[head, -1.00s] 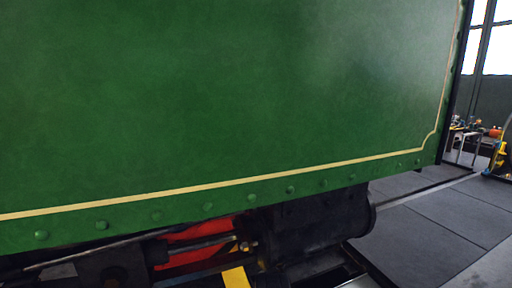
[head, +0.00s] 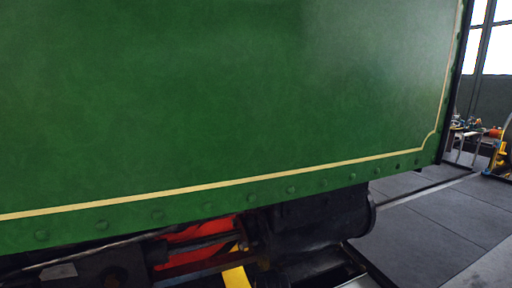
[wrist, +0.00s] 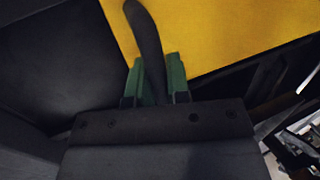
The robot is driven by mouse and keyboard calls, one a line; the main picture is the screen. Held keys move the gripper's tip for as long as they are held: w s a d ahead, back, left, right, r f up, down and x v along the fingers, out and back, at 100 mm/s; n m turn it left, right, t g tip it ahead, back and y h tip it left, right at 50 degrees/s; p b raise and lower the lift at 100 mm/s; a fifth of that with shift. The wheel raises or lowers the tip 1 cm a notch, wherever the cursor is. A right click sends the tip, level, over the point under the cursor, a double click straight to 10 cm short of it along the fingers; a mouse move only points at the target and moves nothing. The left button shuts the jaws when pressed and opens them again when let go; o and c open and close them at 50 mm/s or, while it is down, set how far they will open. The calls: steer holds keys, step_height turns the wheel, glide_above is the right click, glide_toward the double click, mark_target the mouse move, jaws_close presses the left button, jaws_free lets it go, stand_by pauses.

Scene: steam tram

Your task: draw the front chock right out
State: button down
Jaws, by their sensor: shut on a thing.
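The yellow chock (wrist: 225,35) fills the upper part of the wrist view as a broad flat face. A dark, curved handle (wrist: 147,35) stands in front of it. My gripper (wrist: 157,78) has green fingertips, shut on the handle from both sides. In the head view a yellow piece (head: 237,277), probably the same chock, shows at the bottom edge below the tram's running gear. Most of it is cut off or hidden there, and where it meets wheel or rail cannot be seen.
The tram's green side panel (head: 230,100) with its riveted lower edge overhangs the work area. Dark cylinder and rods (head: 320,225) and a red part (head: 205,235) lie beneath it. Dark floor slabs (head: 435,225) are clear to the right. A workbench (head: 465,140) stands far back.

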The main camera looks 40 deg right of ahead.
steer(key=shift+s+r, duration=0.1)
steer(key=shift+s, duration=0.05)
steer(key=shift+s+a+p, duration=0.15)
steer(key=shift+s+p, duration=0.15)
steer(key=shift+p, duration=0.65)
steer(key=s+p, duration=0.2)
steer(key=p, duration=0.1)
steer(key=s+a+p, duration=0.1)
steer(key=s+p, duration=0.1)
steer(key=p, duration=0.2)
steer(key=s+p, duration=0.2)
steer(key=p, duration=0.1)
steer(key=s+a+p, duration=0.1)
steer(key=s+p, duration=0.1)
steer(key=shift+p, duration=0.4)
steer(key=shift+s+a+p, duration=0.25)
steer(key=shift+s, duration=0.7)
steer(key=shift+s+a+p, duration=0.3)
steer(key=shift+s, duration=0.6)
steer(key=shift+s+a+p, duration=0.25)
steer(key=shift+s, duration=0.7)
steer(key=shift+s+f, duration=0.1)
steer(key=shift+f, duration=0.1)
steer(key=c, duration=0.7)
jaws_free()
